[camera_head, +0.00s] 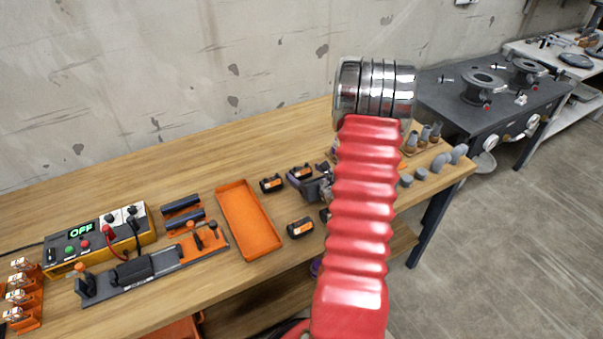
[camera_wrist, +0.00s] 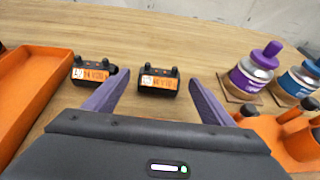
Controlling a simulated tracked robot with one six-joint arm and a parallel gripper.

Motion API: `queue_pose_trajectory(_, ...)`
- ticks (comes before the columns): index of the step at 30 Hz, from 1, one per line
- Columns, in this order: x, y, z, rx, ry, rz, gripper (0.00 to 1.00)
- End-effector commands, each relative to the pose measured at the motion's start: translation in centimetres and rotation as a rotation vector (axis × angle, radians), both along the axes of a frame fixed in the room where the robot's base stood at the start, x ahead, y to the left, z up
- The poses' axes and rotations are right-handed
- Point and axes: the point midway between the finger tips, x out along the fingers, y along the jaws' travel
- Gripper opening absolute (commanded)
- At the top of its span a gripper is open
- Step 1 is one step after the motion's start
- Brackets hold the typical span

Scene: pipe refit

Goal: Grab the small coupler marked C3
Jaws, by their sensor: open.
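Small black couplers with orange labels lie on the wooden bench. In the wrist view one coupler (camera_wrist: 158,82) shows between the two purple fingers, seemingly around or beyond their tips; I cannot tell the exact distance. A second coupler (camera_wrist: 92,73) lies to its left, outside the left finger. The label marks are too small to read surely, so I cannot tell which is C3. My gripper (camera_wrist: 158,76) is open and empty. In the head view two couplers (camera_head: 271,184) (camera_head: 299,173) lie left of my gripper (camera_head: 318,188), and another (camera_head: 300,227) lies nearer. My red arm hides part of the bench.
An orange tray (camera_head: 221,205) lies left of the couplers. In the wrist view a purple-capped bottle (camera_wrist: 252,75) and a blue-capped bottle (camera_wrist: 299,79) stand to the right, near an orange holder (camera_wrist: 285,135). Grey fittings (camera_head: 421,173) stand at the bench's right end.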

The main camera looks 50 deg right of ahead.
Motion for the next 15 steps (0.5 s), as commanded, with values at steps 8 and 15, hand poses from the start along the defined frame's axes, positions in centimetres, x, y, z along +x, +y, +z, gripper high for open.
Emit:
queue_pose_trajectory(8, 2.5, -0.8, -1.1, 0.001, 0.001, 0.001, 0.77)
queue_pose_trajectory(15, 2.5, -0.9, -1.1, 0.001, 0.001, 0.000, 0.77)
